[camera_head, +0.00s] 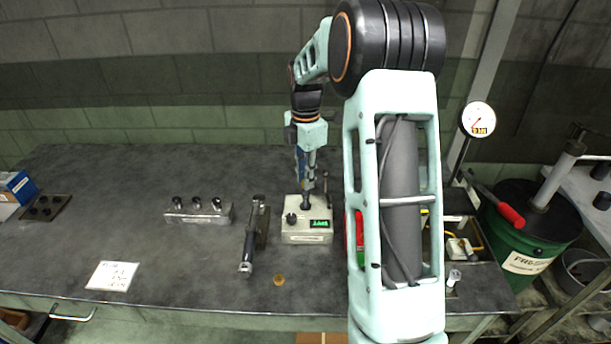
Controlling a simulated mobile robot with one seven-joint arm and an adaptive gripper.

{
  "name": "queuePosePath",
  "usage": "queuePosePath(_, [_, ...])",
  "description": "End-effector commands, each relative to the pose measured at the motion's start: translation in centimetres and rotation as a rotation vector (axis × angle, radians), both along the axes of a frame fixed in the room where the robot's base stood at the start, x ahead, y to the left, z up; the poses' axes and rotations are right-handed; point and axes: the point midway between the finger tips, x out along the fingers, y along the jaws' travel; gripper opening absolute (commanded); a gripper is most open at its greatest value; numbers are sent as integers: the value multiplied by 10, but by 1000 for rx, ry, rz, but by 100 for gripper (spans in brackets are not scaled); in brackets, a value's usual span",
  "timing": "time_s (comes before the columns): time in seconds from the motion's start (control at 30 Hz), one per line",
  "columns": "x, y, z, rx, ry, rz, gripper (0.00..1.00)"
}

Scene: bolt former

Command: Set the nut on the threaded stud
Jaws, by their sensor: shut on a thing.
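My gripper (307,180) points straight down over the grey box with a green display (307,236). It is shut on a small dark thing, partly hidden by the fingers; I cannot tell from this view whether it is the nut. The thing is at or just above the box's top; contact cannot be made out. A slim upright post (326,186) stands just right of the gripper. I cannot pick out the threaded stud for certain. A small brass-coloured round piece (279,280) lies on the bench in front of the box.
A metal block with three dark-topped pegs (198,215) and a long dark tool (251,240) are left of the box. A paper note (112,275) lies front left. My arm hides the bench right of the box.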

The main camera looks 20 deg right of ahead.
Motion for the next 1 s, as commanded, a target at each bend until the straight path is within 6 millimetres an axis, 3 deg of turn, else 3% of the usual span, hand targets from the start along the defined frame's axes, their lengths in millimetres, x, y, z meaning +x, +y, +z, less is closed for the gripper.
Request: queuePosePath(1.0, [0, 0, -17, 0, 0, 0, 0])
